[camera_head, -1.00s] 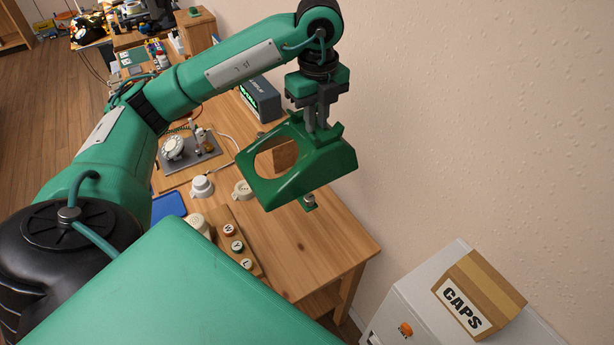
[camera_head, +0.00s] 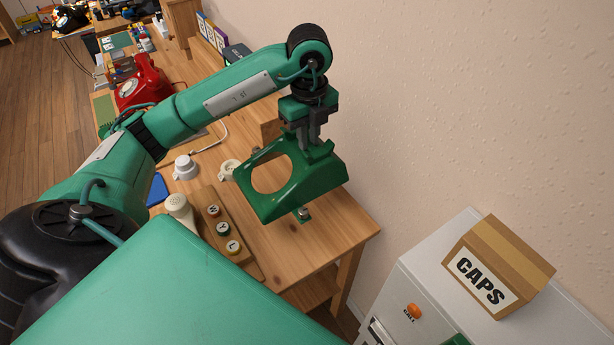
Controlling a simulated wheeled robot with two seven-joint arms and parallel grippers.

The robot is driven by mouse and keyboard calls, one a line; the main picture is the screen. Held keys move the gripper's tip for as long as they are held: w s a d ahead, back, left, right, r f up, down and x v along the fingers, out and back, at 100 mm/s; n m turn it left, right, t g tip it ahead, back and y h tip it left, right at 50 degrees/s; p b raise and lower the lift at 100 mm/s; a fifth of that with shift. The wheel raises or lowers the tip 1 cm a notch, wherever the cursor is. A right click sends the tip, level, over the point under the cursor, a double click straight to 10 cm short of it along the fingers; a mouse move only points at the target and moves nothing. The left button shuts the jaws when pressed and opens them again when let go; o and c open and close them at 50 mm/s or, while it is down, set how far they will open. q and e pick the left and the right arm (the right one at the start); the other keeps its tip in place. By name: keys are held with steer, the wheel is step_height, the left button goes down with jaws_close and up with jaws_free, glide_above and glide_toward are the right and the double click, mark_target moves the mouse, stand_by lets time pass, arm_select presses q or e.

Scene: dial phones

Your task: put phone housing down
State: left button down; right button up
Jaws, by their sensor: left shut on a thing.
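The green phone housing (camera_head: 325,178) has a large round opening in its front. My left gripper (camera_head: 312,142) is shut on its upper edge and holds it over the right end of the wooden table (camera_head: 300,258). I cannot tell exactly how far the housing is from the tabletop. A small green part with a metal piece (camera_head: 303,214) shows just below the housing. My right gripper is not in view.
A wooden block with W, Y and L caps (camera_head: 224,228), a cream handset (camera_head: 178,206) and a white round part (camera_head: 186,167) lie left of the housing. A CAPS box (camera_head: 497,268) stands on a white cabinet at the right. The table's front right corner is clear.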

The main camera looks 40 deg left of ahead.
arm_select(q)
step_height(320, 180, down, 14)
steer(key=p, duration=0.1)
steer(key=shift+r, duration=0.2)
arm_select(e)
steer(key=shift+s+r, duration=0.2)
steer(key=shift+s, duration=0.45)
arm_select(q)
steer(key=shift+f, duration=0.2)
steer(key=c, duration=1.4)
jaws_free()
steer(key=shift+o, duration=0.2)
steer(key=shift+r, duration=0.1)
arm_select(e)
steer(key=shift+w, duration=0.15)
